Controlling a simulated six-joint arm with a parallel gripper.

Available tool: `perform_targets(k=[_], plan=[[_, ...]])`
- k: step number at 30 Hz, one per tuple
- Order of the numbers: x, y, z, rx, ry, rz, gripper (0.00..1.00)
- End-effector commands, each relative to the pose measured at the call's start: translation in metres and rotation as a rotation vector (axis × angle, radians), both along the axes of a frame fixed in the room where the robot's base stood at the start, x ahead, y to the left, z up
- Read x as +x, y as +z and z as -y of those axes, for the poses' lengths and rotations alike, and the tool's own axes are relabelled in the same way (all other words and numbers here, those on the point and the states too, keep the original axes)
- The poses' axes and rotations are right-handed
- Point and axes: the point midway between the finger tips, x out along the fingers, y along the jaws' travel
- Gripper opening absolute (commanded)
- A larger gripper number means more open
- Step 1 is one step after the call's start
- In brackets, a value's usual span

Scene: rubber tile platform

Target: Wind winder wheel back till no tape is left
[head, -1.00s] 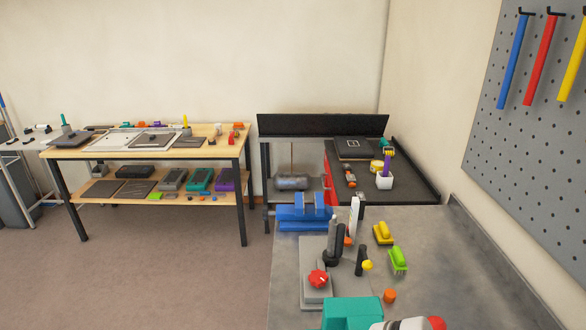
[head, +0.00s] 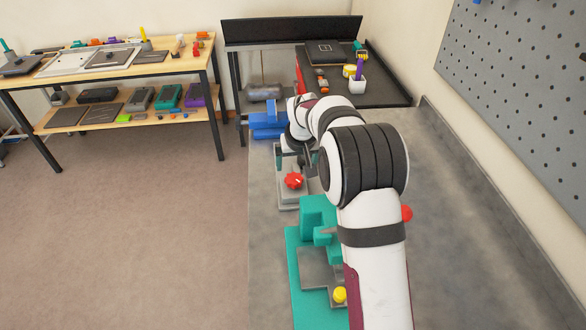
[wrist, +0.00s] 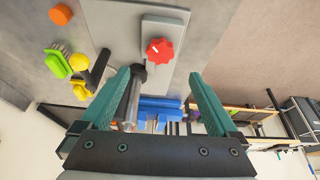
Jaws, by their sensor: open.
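A red lobed knob (head: 293,181) with a white mark sits on a grey block on a grey base plate (head: 288,206); the wrist view shows it too (wrist: 159,51). I cannot tell whether this is the winder wheel, and no tape is visible. My gripper (wrist: 165,76) is open and empty, its teal fingers spread on either side below the knob in the wrist view. A grey, dark-ended cylinder (wrist: 131,98) shows just inside the left finger. In the head view my arm hides most of the gripper and nearby bench.
A teal fixture (head: 306,215) with a yellow knob (head: 340,295) stands nearer. A red end (head: 406,213) shows beside my arm. A blue vise (head: 268,122) is beyond the plate. Green (wrist: 57,65) and yellow (wrist: 79,62) items lie left in the wrist view.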

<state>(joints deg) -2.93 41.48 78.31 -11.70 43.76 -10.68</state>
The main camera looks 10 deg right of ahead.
Motion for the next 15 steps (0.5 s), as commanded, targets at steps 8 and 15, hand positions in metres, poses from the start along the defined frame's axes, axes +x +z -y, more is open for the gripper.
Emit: perform_targets(k=[8, 15], plan=[[0.028, -0.07, -0.001, -0.001, -0.001, -0.002, 0.96], [0.036, -0.089, -0.001, 0.0, -0.002, 0.0, 0.96]])
